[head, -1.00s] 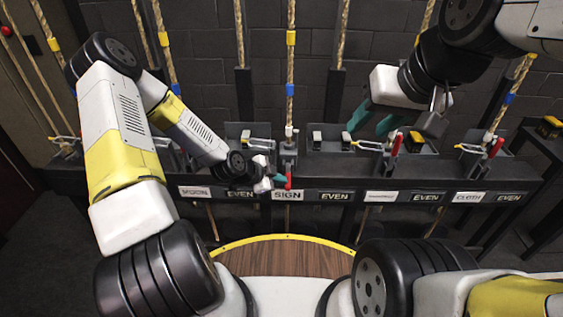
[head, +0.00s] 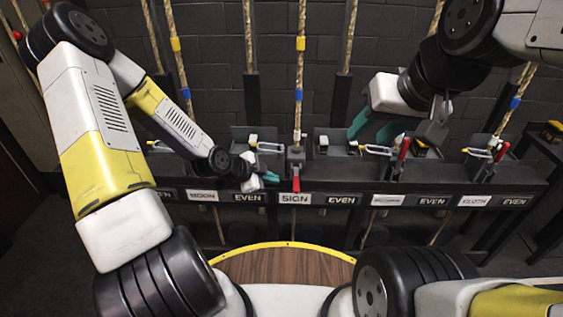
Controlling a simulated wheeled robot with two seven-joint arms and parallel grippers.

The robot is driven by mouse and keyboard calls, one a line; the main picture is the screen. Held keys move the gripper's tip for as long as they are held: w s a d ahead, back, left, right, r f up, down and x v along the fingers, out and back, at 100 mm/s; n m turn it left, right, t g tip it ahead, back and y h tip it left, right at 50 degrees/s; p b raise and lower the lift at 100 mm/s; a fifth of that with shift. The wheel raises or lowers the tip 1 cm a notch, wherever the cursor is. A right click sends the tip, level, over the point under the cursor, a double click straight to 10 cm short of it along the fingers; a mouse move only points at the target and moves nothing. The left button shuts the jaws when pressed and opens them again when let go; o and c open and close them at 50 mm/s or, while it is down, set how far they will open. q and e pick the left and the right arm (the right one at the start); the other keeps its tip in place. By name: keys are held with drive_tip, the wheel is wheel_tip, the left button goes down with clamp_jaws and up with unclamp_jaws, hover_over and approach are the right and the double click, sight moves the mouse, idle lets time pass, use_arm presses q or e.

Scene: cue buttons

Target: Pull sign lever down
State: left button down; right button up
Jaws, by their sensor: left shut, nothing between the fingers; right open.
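The sign lever (head: 296,184) has a red handle that hangs down at the front of the rail, above the white SIGN label (head: 294,198). A rope with yellow and blue bands rises behind it. My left gripper (head: 270,178) is shut and empty, just left of the red handle, with a small gap between them. My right gripper (head: 372,130) is open and empty, with teal fingers, above the rail to the right of the sign lever.
Two other red levers, one at the CLOTH station (head: 501,151) and one left of it (head: 404,148), point up. Other ropes hang along the dark wall. A wooden tabletop with a yellow rim (head: 290,245) is in front of me.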

use_arm(q)
drive_tip(key=shift+s+a+r, duration=0.35)
drive_tip(key=shift+s+a, duration=0.1)
drive_tip(key=shift+s, duration=0.15)
drive_tip(key=shift+s+a+r, duration=0.3)
drive_tip(key=shift+s+a, duration=0.15)
drive_tip(key=shift+s, duration=0.15)
